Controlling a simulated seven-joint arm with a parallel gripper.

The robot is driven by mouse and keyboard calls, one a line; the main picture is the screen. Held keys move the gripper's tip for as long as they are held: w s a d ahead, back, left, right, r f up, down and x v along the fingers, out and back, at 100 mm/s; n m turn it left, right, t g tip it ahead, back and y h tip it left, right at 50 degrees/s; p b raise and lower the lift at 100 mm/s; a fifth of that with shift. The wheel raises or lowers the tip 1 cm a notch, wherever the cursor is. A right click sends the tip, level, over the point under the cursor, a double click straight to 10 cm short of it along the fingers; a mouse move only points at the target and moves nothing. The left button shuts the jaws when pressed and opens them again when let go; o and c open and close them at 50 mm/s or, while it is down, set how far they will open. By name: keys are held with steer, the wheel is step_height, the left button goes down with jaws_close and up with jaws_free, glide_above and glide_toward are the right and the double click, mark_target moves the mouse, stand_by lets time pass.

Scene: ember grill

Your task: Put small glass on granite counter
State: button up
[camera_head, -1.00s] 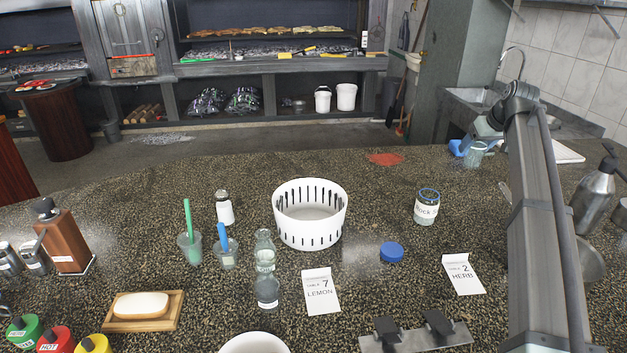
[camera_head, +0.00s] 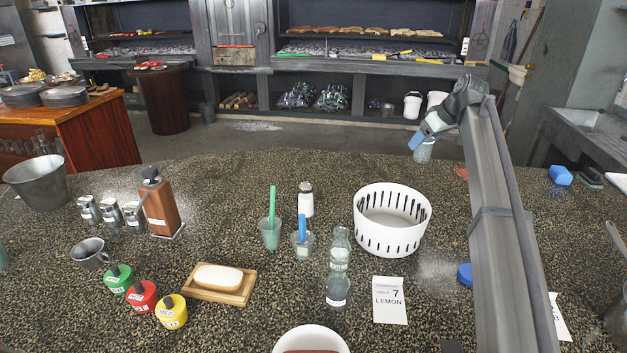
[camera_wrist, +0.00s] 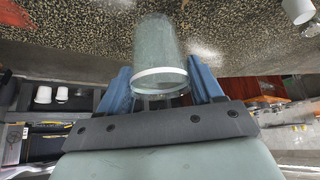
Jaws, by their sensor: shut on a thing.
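The small glass (camera_head: 424,152) is a clear, pale tumbler held at the end of my arm near the counter's far edge, right of and behind the white basket. It also shows in the wrist view (camera_wrist: 160,50), between the blue fingers of my gripper (camera_head: 417,140). My gripper is shut on the glass. The granite counter (camera_head: 290,172) is dark and speckled and fills the middle of the head view. It also shows in the wrist view (camera_wrist: 75,30), beyond the glass. The glass appears clear of the surface.
The white slotted basket (camera_head: 392,240) stands at the centre right. Two tumblers with green and blue sticks (camera_head: 270,234), a shaker (camera_head: 306,203) and a bottle (camera_head: 339,268) stand left of it. A wooden dispenser (camera_head: 160,207) and colored bottles are further left. The far counter strip is mostly bare.

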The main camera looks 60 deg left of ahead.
mark_target(425, 160)
steer(key=shift+n, duration=0.4)
steer(key=shift+s+a+f, duration=0.45)
steer(key=shift+a+f, duration=0.1)
steer(key=shift+f, duration=1.95)
steer(key=shift+s+a+f, duration=0.5)
steer(key=shift+a+f, duration=0.05)
steer(key=shift+f, duration=1.95)
steer(key=shift+s+a+f, duration=0.45)
steer(key=shift+a+f, duration=0.1)
steer(key=shift+f, duration=1.95)
steer(key=shift+f, duration=0.15)
steer(key=o, duration=1.1)
steer(key=shift+r, duration=0.2)
steer(key=v, duration=1.2)
steer(key=shift+w, duration=0.2)
